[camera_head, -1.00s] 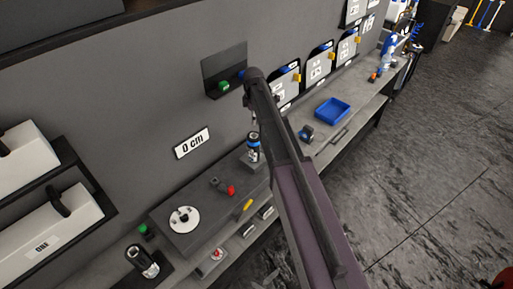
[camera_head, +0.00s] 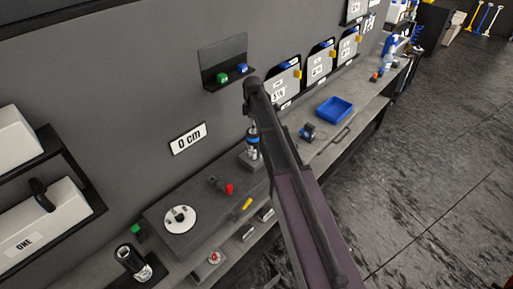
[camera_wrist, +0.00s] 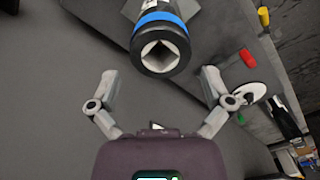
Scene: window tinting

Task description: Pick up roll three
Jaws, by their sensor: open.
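No label reading three is legible in either view, so I cannot tell which thing is roll three. A white box labelled ONE (camera_head: 40,228), with a black handle, sits on a wall shelf at the left of the head view. Another white box (camera_head: 15,140) is above it, cut by the edge, with no readable label. My gripper (camera_wrist: 160,78) is open and empty in the wrist view. A black cylinder with a blue band (camera_wrist: 160,48) and a square socket is beyond the fingertips. A similar blue-banded cylinder (camera_head: 252,146) stands on the bench; my arm passes close beside it.
A bench runs along the wall, with a white disc (camera_head: 181,219), a red-ended tool (camera_head: 229,189), a black cylinder (camera_head: 130,262) and a blue tray (camera_head: 333,109). A small wall shelf (camera_head: 224,64) holds green and blue items. Open dark floor (camera_head: 430,190) lies to the right.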

